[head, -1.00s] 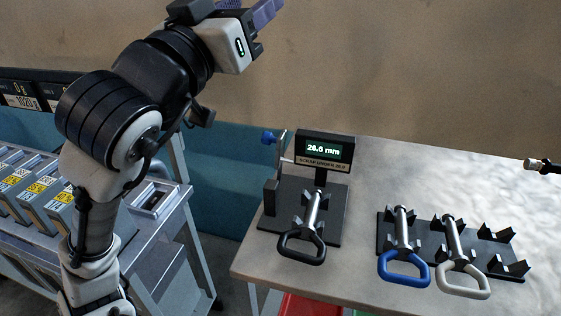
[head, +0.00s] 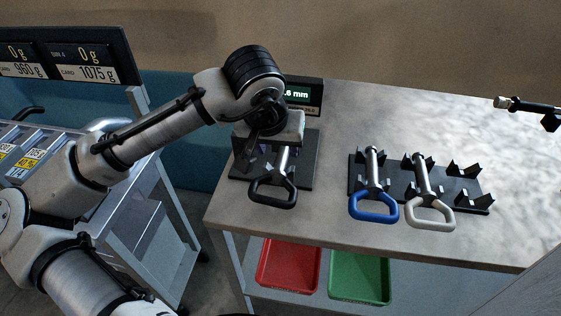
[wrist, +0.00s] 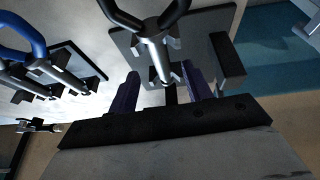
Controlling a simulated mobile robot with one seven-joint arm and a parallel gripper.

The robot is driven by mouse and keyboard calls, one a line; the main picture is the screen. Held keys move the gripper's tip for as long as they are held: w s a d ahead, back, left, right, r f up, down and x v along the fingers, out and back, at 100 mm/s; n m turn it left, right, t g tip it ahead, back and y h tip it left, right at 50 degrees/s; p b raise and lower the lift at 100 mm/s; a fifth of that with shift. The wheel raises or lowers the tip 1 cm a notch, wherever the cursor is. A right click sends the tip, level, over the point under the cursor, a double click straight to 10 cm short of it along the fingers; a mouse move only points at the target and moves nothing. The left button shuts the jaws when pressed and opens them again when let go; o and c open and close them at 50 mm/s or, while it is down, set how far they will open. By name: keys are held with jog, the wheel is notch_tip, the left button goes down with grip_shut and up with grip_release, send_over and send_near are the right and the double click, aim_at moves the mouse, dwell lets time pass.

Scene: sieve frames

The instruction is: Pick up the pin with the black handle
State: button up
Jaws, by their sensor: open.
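The pin with the black handle (head: 283,162) lies on the dark gauge stand at the left of the table, its looped handle toward the front edge. My gripper is above the far part of the stand in the head view, and my arm hides part of the pin's shaft and its far end. In the wrist view my gripper (wrist: 160,72) is open, with its purple fingers on either side of the line of the metal shaft (wrist: 156,47). The gripper is empty. I cannot tell how high it is above the shaft.
A pin with a blue handle (head: 374,207) and one with a white handle (head: 430,212) lie on a black rack (head: 463,189) to the right. The gauge display (head: 303,95) stands behind my wrist. Red (head: 289,267) and green (head: 359,278) trays sit below the table.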

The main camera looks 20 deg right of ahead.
aim_at(281, 157)
jog(key=shift+p+x, duration=0.5)
jog(key=shift+x, duration=2.45)
grip_shut()
jog(key=shift+r, duration=0.1)
